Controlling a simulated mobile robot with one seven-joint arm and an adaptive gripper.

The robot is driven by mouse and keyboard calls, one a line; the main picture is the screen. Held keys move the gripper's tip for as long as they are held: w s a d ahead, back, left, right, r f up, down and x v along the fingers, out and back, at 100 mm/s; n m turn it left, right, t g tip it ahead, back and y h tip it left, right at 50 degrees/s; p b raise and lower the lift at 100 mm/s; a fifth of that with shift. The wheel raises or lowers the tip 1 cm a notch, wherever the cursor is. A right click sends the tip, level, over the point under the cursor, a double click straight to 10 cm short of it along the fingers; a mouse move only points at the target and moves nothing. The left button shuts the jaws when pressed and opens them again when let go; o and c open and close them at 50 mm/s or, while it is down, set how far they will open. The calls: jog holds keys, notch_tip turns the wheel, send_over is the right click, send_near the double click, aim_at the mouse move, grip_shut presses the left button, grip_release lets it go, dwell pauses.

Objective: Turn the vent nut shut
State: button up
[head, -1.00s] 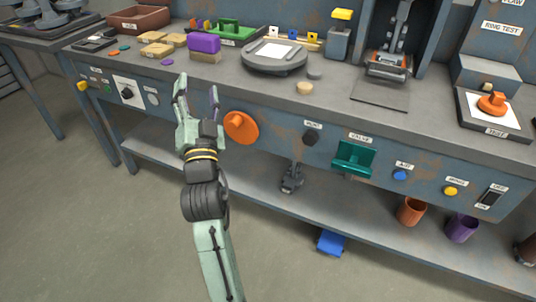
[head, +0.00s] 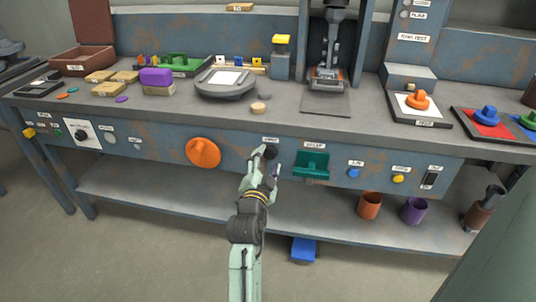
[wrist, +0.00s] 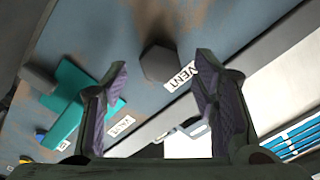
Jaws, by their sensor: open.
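The vent nut (wrist: 161,64) is a dark grey hexagonal knob on the blue-grey bench front, with a white VENT label beside it in the wrist view. In the head view the nut (head: 271,153) sits just under its label, partly covered by a fingertip. My gripper (head: 267,161) is open and empty, its fingers pointing at the panel close to the nut. In the wrist view my gripper (wrist: 160,75) shows the nut ahead, between the lines of the two fingertips. I cannot tell whether a finger touches it.
A teal valve handle (head: 311,165) sticks out just right of the nut; it also shows in the wrist view (wrist: 65,103). A large orange knob (head: 203,153) is to the left. Blue (head: 353,173) and yellow (head: 398,178) buttons lie farther right. A lower shelf (head: 150,198) runs below.

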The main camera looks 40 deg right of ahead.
aim_at(270, 152)
jog(key=shift+x, duration=1.4)
jog(key=shift+a, duration=0.1)
jog(key=shift+c, duration=0.4)
jog(key=c, duration=1.1)
